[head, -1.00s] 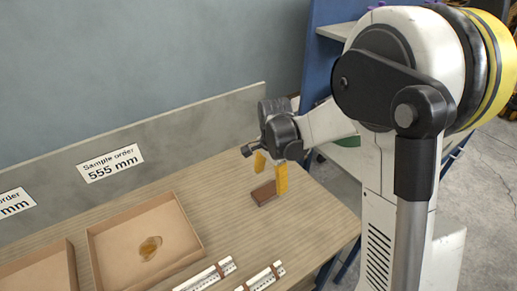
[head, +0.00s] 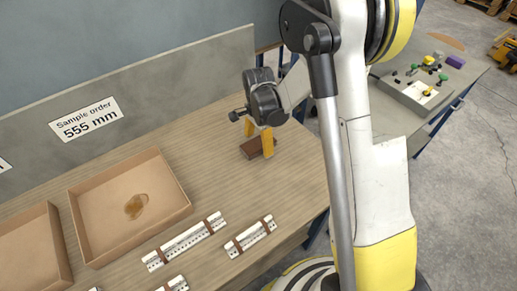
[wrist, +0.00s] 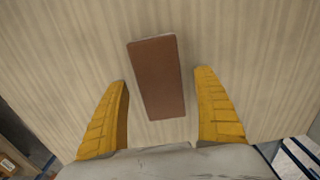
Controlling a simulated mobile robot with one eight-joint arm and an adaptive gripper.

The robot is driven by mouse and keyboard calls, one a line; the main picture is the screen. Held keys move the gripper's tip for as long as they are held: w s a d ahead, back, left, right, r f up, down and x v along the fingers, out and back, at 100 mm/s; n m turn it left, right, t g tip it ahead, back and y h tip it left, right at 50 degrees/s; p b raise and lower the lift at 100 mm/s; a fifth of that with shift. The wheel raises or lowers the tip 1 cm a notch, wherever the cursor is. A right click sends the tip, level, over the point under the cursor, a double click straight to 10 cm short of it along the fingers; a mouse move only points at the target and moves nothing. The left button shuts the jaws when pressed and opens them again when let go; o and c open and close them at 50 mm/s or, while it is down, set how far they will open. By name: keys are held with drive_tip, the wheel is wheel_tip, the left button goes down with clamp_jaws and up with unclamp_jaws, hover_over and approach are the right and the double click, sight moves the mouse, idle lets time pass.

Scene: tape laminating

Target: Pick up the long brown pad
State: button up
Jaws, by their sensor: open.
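The long brown pad (head: 251,149) lies flat on the wooden table near its far right end. In the wrist view the brown pad (wrist: 157,78) is a plain rectangle, slightly tilted, with its near end between the fingers and its far end beyond them. My gripper (head: 259,138) is open above the pad, with its yellow fingers pointing down. In the wrist view my gripper (wrist: 164,92) has one finger on each side of the pad, with a gap on both sides. In the head view the front finger hides part of the pad.
A cardboard tray (head: 87,240) with an amber blob (head: 135,206) stands to the left. A grey wall with a "555 mm" sign (head: 86,119) runs along the back. Table around the pad is clear.

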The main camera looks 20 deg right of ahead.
sight(259, 142)
drive_tip(key=shift+f, duration=0.5)
drive_tip(key=shift+r, duration=0.1)
drive_tip(key=c, duration=1.3)
drive_tip(key=shift+r, duration=0.15)
wheel_tip(259, 142, up, 4)
drive_tip(key=p, duration=0.2)
drive_tip(key=shift+r+p, duration=0.25)
drive_tip(key=shift+p, duration=0.1)
drive_tip(key=s+d+r+p, duration=0.1)
drive_tip(key=s+d+r, duration=0.1)
drive_tip(key=s, duration=0.1)
drive_tip(key=s+d+r+p, duration=0.1)
drive_tip(key=s+d+r, duration=0.1)
drive_tip(key=s+d, duration=0.1)
drive_tip(key=s+d+r+p, duration=0.1)
drive_tip(key=s+d+r, duration=0.1)
drive_tip(key=s, duration=0.1)
drive_tip(key=shift+d+r, duration=0.15)
drive_tip(key=shift+d, duration=0.05)
